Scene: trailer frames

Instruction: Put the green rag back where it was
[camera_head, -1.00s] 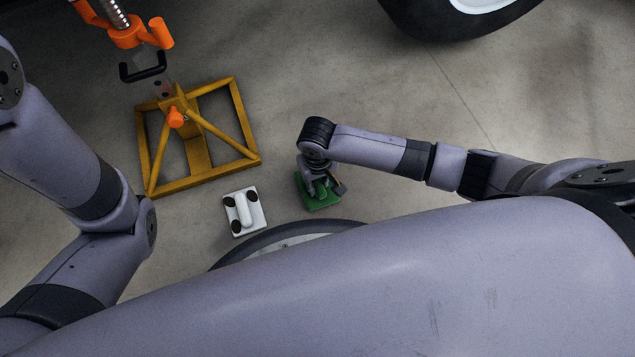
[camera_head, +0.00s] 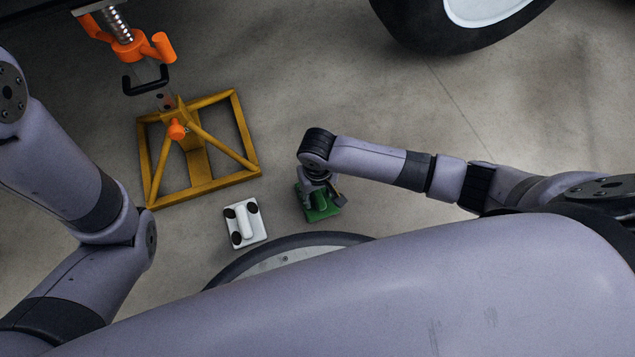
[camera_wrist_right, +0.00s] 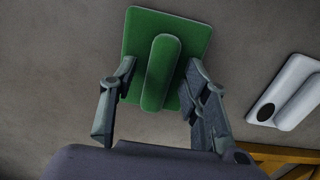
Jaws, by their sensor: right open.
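The green rag (camera_head: 322,213) is a flat green block with a raised rounded bar along its middle. It lies on the floor, below the end of my right arm in the head view. My right gripper (camera_head: 321,194) is over it. In the right wrist view, the right gripper (camera_wrist_right: 160,72) is open, with one finger on each side of the green rag's bar (camera_wrist_right: 162,70) and gaps between. I cannot tell whether the fingertips touch its flat part. My left arm shows at the left, but its gripper is out of view.
A similar white block (camera_head: 245,222) with dark round spots lies left of the green rag. A yellow stand frame (camera_head: 210,182) with an orange trailer post (camera_head: 133,48) is farther left. A tyre (camera_head: 410,25) is at the top. Floor to the right is clear.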

